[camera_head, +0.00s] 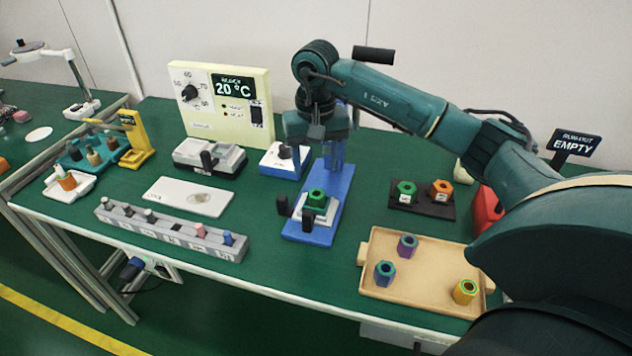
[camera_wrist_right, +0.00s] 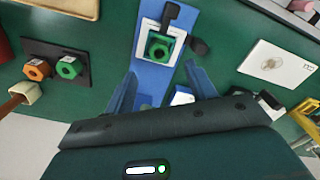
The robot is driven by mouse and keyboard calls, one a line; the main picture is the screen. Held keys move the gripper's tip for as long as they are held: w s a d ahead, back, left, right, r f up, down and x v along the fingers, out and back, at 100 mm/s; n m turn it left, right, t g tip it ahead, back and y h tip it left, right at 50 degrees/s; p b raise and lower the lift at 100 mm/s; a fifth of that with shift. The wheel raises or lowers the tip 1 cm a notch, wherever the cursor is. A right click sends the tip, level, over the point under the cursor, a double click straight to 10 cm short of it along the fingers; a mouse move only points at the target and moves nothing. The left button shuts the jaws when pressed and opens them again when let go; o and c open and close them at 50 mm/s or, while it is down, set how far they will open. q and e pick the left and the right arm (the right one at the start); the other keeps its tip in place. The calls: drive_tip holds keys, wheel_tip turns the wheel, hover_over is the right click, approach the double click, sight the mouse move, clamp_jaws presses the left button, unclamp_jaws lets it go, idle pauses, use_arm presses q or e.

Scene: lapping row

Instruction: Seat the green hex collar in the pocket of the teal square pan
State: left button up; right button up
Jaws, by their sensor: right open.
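I cannot tell for certain which piece is the teal square pan. My right gripper (camera_head: 318,152) is open above the blue base, behind the collar on the block. Its spread fingers (camera_wrist_right: 163,86) hold nothing. My left gripper is not in view.
An orange hex collar (camera_head: 441,190) shares the dark plate (camera_head: 422,207). A tan tray (camera_head: 415,292) holds purple, blue and yellow collars. A grey peg rail (camera_head: 170,235), a white plate (camera_head: 188,196) and a cream control panel (camera_head: 220,105) stand left. Bare table lies right of the blue base.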

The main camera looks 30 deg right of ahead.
wheel_tip(320, 180, up, 4)
drive_tip(key=shift+r, duration=0.15)
idle(0.6)
